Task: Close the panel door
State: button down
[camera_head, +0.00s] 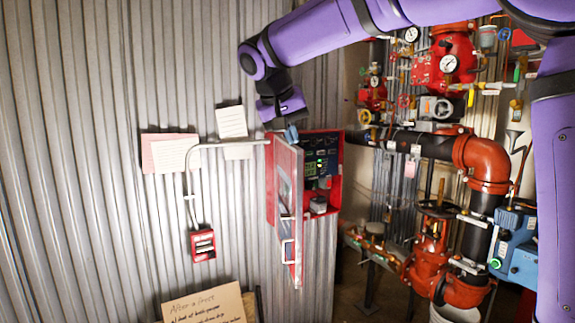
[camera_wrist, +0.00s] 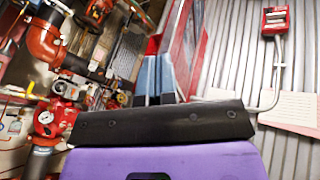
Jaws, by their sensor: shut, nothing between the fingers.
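The panel door (camera_head: 290,210) stands open in the head view, swung out toward the camera from the red panel box (camera_head: 334,160) on the corrugated wall. Inside the box a dark face with small green lights shows. My gripper (camera_head: 291,133) is at the top of the door and box, its fingers shut and empty. I cannot tell whether it touches the door. In the wrist view the blue-grey fingers (camera_wrist: 158,78) show beyond a black bar, with the red-framed door (camera_wrist: 186,45) close to their right.
A red alarm pull box (camera_head: 202,243) with grey conduit is on the wall to the left, with paper notes (camera_head: 170,154). Red valves and pipes (camera_head: 481,160) crowd the right. A cardboard sign (camera_head: 205,304) stands below. The space left of the door is fairly free.

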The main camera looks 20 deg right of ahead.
jog(key=w+a+f+h, duration=0.1)
jog(key=w+a, duration=0.6)
send_near(294, 174)
notch_tip(294, 174, down, 5)
jog(key=w, duration=0.1)
jog(key=shift+w+d+m, duration=0.2)
jog(key=shift+d+m, duration=0.2)
jog(key=shift+d, duration=0.7)
jog(key=shift+d, duration=0.1)
